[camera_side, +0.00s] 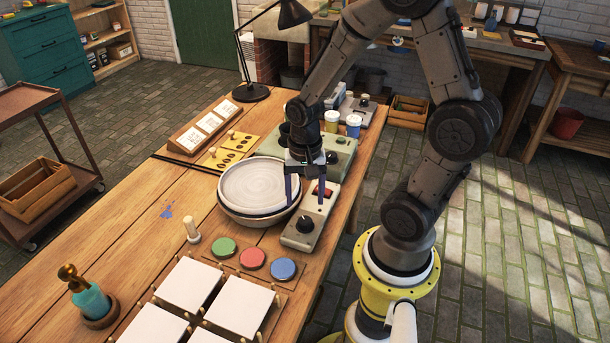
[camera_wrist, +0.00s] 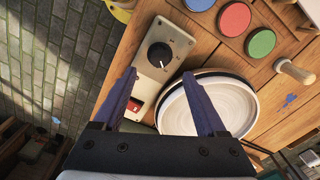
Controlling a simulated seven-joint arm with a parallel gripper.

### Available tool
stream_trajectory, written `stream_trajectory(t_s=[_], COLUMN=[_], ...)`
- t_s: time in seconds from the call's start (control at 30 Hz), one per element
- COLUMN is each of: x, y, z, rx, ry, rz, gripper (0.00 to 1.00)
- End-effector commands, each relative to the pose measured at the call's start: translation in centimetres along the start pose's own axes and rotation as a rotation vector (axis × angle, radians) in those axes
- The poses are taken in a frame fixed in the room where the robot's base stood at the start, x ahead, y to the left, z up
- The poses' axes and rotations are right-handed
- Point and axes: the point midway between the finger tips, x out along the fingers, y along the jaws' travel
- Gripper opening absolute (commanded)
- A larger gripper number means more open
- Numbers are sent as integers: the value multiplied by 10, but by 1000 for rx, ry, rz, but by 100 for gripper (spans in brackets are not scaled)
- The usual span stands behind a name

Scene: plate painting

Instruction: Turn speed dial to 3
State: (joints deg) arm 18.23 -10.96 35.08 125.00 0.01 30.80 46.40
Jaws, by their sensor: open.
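The speed dial (camera_side: 305,223) is a round black knob on a pale control box (camera_side: 296,239), which also carries a red switch (camera_side: 322,189). In the wrist view the dial (camera_wrist: 160,55) shows a white pointer line, with small marks on the box around it too small to read. My gripper (camera_side: 306,200) is open and empty above the box and the plate's edge. In the wrist view its two blue-purple fingers (camera_wrist: 165,88) are spread apart, with the dial beyond their tips and between them. Neither finger touches the dial.
Green, red and blue paint discs (camera_side: 253,258) and white tiles (camera_side: 235,305) lie in front. A wooden-handled stamp (camera_side: 191,230) stands nearby. A green-grey machine (camera_side: 337,158) stands behind.

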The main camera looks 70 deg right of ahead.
Motion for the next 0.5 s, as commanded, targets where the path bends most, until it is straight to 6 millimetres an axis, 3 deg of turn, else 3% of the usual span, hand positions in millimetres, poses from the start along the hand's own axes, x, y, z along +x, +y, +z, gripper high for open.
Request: stream_trajectory(t_s=[0.2, 0.5], x=[-43, -66], y=[0, 0], z=[0, 0], rx=[1, 1], ry=[4, 0], rz=[-4, 0], gripper=[74, 74])
